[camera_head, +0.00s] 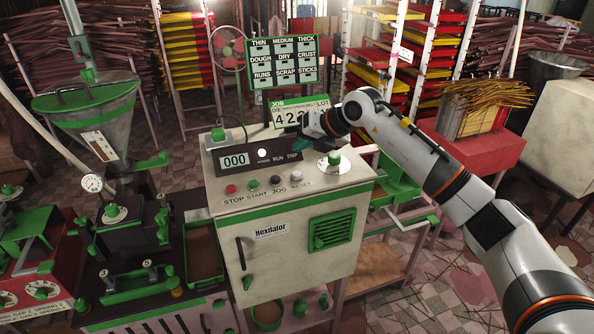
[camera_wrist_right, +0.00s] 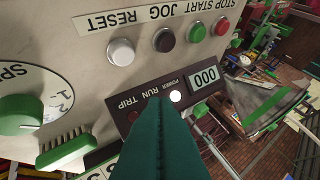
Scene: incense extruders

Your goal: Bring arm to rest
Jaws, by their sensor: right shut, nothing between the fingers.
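My right arm (camera_head: 440,170) comes in from the right and reaches over the control cabinet. Its gripper (camera_head: 301,142) is above the cabinet top, by the right end of the dark display box. In the right wrist view the teal fingers (camera_wrist_right: 160,105) are pressed together with nothing between them. They overlap the display box in that picture; I cannot tell the exact gap. My left gripper is not in view.
The cabinet (camera_head: 290,200) carries a display box (camera_head: 234,160) reading 000, several push buttons and a green speed knob (camera_head: 334,157). A label board (camera_head: 284,62) stands behind. A hopper (camera_head: 95,115) is left. Incense sticks (camera_head: 480,105) sit on a red table, right.

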